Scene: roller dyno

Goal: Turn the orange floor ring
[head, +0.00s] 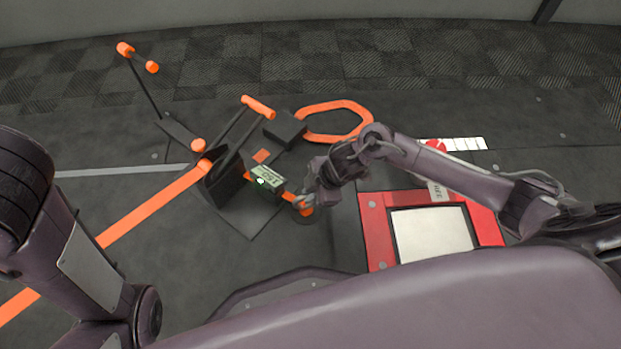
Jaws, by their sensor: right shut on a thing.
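An orange angular ring (338,103) lies behind a dark box at the centre of the head view, to the upper right of the pedal-like frame. My right gripper (304,205) is low near the floor, in front of this ring and apart from it. It is shut on a small orange part (308,211) beside the dark base plate. The fingers cover much of that part, so I cannot tell its full shape. My left arm shows at the left edge, but its gripper is out of view.
A small green-lit display (268,176) stands left of the right gripper. A dark frame with orange handles (258,106) rises behind it. A red-framed panel (375,232) lies to the right. An orange floor stripe (150,206) runs to the left. Open floor lies behind.

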